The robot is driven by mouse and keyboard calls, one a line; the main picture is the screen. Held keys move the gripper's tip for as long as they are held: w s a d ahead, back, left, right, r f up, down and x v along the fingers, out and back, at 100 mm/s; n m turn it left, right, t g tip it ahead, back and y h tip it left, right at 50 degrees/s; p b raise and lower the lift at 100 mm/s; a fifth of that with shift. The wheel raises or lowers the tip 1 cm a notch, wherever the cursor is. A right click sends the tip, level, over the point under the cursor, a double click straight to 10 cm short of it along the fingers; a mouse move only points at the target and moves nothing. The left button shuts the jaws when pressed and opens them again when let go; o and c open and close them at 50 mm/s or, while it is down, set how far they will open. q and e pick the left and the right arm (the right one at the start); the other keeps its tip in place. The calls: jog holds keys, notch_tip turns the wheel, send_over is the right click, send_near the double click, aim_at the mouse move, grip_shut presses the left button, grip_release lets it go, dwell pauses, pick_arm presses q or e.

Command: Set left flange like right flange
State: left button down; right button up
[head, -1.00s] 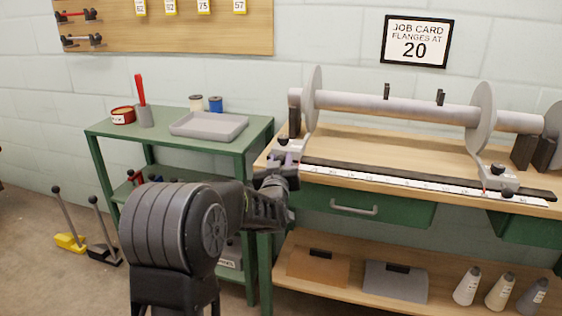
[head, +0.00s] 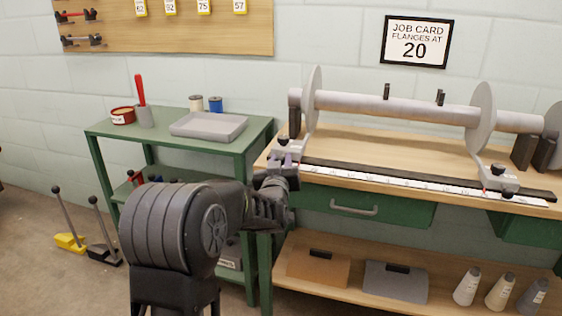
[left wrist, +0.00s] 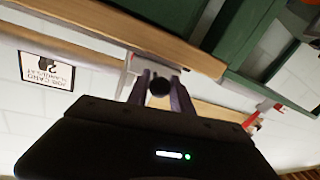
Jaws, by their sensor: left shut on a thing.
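The left flange (head: 313,95) is a grey disc at the left end of the horizontal roller (head: 400,105). Its grey foot (head: 292,150) stands at the left end of the white scale (head: 400,181). The right flange (head: 482,118) stands farther right, its foot (head: 492,177) on the same rail. My left gripper (head: 286,162) is at the front of the left foot. In the left wrist view, its two fingers (left wrist: 160,90) are shut around a dark round knob (left wrist: 159,87). The scale's numbers are too small to read. My right gripper is out of view.
A job card (head: 417,42) on the wall reads "FLANGES AT 20". A green side table (head: 180,150) with a grey tray (head: 209,125) stands left of the bench. A drawer handle (head: 354,209) sticks out below the bench top, to the right of my left gripper.

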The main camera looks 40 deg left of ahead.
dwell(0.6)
pick_arm(q)
jog(key=w+d, duration=0.1)
jog(key=d, duration=0.2)
jog(key=w+d+p, duration=0.1)
jog(key=d, duration=0.2)
jog(key=w+d+p, duration=0.1)
jog(key=d, duration=0.2)
jog(key=shift+w+d, duration=0.2)
jog(key=shift+d, duration=0.05)
jog(key=shift+s+a, duration=0.1)
jog(key=shift+a, duration=0.05)
jog(key=c, duration=1.4)
grip_release()
jog(key=shift+c, duration=0.2)
jog(key=p+v, duration=0.1)
jog(key=v, duration=0.6)
jog(key=shift+s, duration=0.4)
